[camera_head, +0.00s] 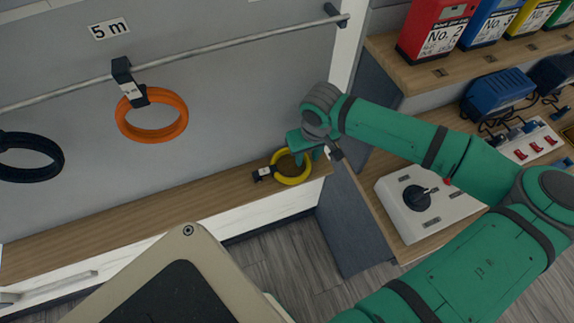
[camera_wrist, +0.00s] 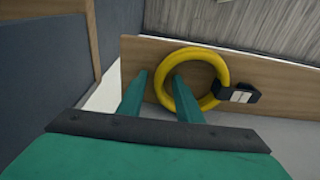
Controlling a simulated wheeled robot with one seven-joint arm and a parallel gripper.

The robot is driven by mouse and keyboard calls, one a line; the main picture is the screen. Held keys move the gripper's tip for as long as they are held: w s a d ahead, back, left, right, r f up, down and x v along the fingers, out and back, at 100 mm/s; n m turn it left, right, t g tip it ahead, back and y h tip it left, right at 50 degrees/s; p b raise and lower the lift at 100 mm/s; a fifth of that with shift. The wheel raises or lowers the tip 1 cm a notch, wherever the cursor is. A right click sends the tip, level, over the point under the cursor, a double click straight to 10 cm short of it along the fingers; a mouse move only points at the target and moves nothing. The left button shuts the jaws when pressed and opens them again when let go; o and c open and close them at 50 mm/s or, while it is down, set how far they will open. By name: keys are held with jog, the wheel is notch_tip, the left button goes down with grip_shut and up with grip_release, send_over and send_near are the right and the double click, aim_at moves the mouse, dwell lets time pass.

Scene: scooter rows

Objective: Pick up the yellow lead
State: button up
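The yellow lead (camera_head: 292,183) is a coiled ring with a black clip and a white label, lying on the wooden ledge (camera_head: 190,199) near its right end. In the wrist view the yellow lead (camera_wrist: 223,68) lies ahead of my gripper (camera_wrist: 160,74), its clip to the right. My gripper is open. One finger appears over the ring's opening and the other outside its left side, with part of the ring between them. I cannot tell how far the fingertips reach down. In the head view my gripper (camera_head: 309,150) is just above the lead and partly covers it.
An orange lead (camera_head: 152,137) and a dark lead (camera_head: 30,178) hang from a rail (camera_head: 230,43) above the ledge. To the right, a bench holds a grey-white box with a black knob (camera_head: 419,199) and blue chargers (camera_head: 499,92). A dark panel (camera_head: 352,215) stands beside the ledge's end.

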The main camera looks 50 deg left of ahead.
grip_shut()
